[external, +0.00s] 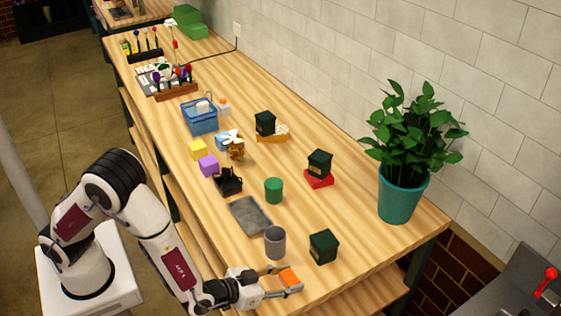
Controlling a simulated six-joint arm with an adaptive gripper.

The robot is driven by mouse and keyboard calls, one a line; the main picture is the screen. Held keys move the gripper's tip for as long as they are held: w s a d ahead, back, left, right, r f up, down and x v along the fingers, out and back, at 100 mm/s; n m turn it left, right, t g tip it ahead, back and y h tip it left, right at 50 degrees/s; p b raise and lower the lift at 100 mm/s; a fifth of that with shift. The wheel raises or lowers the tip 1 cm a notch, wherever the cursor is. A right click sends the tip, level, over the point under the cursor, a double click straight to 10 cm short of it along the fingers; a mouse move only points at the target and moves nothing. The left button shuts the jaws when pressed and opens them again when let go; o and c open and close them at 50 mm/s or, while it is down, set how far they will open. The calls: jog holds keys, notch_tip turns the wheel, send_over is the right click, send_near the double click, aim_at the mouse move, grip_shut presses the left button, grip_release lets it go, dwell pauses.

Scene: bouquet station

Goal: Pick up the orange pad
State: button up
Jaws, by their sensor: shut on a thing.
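The orange pad (289,276) is a small orange block near the front right end of the wooden table. My gripper (285,281) is around it, with one finger on its far side and one on its near side, shut on it. The pad looks level with the fingertips. I cannot tell whether it touches the table or is lifted a little.
A grey cup (275,242) stands just behind my gripper, and a dark green box (323,246) stands to the right. A grey mat (250,215), a green cylinder (273,190) and a potted plant (398,195) are farther back. The table's front edge is close.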

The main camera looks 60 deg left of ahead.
aim_at(287, 278)
jog(key=shift+r, duration=5)
